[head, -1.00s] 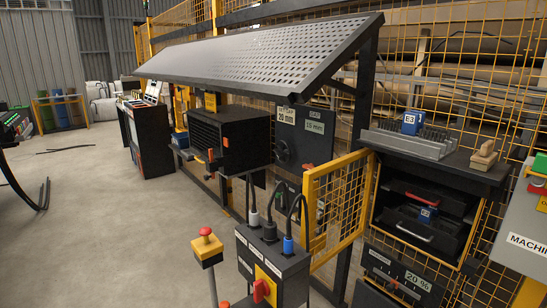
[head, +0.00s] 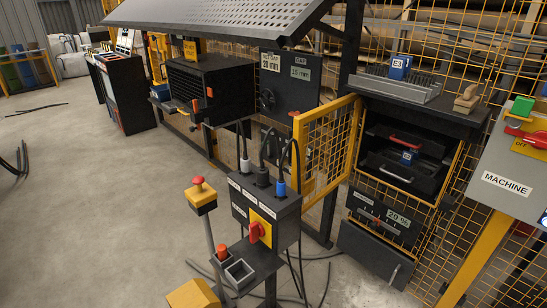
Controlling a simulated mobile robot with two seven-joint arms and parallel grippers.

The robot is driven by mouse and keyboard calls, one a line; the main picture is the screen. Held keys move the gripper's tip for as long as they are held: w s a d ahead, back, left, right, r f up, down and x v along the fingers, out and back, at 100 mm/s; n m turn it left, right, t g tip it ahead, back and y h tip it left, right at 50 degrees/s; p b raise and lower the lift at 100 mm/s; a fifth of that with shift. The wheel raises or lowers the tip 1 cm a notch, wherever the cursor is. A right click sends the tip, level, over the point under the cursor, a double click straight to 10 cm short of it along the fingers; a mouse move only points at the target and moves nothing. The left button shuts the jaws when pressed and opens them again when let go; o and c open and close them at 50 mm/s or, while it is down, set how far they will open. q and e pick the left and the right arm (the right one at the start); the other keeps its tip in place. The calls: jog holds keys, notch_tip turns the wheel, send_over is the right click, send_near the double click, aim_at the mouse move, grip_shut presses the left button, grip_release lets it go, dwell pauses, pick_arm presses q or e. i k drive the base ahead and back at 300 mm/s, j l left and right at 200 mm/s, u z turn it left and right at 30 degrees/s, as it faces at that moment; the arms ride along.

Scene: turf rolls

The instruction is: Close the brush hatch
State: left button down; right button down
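A yellow-framed mesh hatch (head: 327,147) stands swung outward at the left side of a dark cabinet. I take it to be the brush hatch, though no label on it can be read. The cabinet opening (head: 385,158) is uncovered. Neither of my grippers is in view.
An emergency-stop post (head: 201,197) and a switch box (head: 262,213) with plugged cables stand in front of the hatch. Loose cables lie on the floor. A grey machine panel (head: 507,187) is at right. A shelf (head: 430,110) above the cabinet carries a grey tray and wooden block.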

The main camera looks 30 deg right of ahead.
aim_at(344, 105)
jog(key=u, duration=1.45)
jog(key=i+j+u, duration=0.15)
jog(key=i+u, duration=0.15)
jog(key=i, duration=0.5)
jog(key=i+z, duration=0.45)
jog(key=i+j+z, duration=0.1)
jog(key=i+z, duration=0.3)
jog(key=i, duration=0.2)
jog(key=i+z, duration=0.35)
jog(key=i, duration=0.2)
jog(key=i+z, duration=0.4)
jog(key=i, duration=0.2)
jog(key=i+z, duration=0.35)
jog(key=i, duration=0.2)
jog(key=i+j+z, duration=0.1)
jog(key=i+z, duration=0.25)
jog(key=i, duration=0.25)
jog(key=i+l+z, duration=0.1)
jog(key=i+z, duration=0.35)
jog(key=i+j+z, duration=0.15)
jog(key=i+z, duration=0.25)
jog(key=i, duration=0.2)
jog(key=z, duration=0.85)
jog(key=i+j+z, duration=0.1)
jog(key=z, duration=1.15)
jog(key=j+z, duration=0.1)
jog(key=z, duration=0.35)
